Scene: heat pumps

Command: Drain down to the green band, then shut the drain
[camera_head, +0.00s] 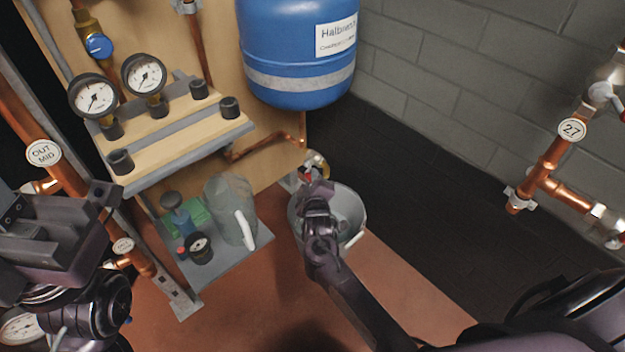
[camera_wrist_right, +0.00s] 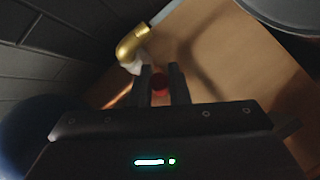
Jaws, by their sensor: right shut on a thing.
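My right gripper (camera_head: 314,188) is shut on the red drain handle (camera_wrist_right: 160,82), which shows between the fingertips in the wrist view. The brass drain outlet (camera_wrist_right: 132,45) is just beyond the fingers, and the valve (camera_head: 317,162) also shows in the head view. A grey bucket (camera_head: 352,207) stands on the floor below, partly hidden by my right arm. Two round dial gauges, left (camera_head: 95,97) and right (camera_head: 145,75), sit at the wooden shelf; their faces are too small to make out a green band. My left gripper (camera_head: 62,232) is at the left edge, its jaws unclear.
A blue vessel (camera_head: 298,50) hangs above the drain. A grey jug (camera_head: 230,205) and small tools stand on a grey mat (camera_head: 225,262) left of the bucket. Copper pipes (camera_head: 545,165) run on the right wall. The dark floor between is clear.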

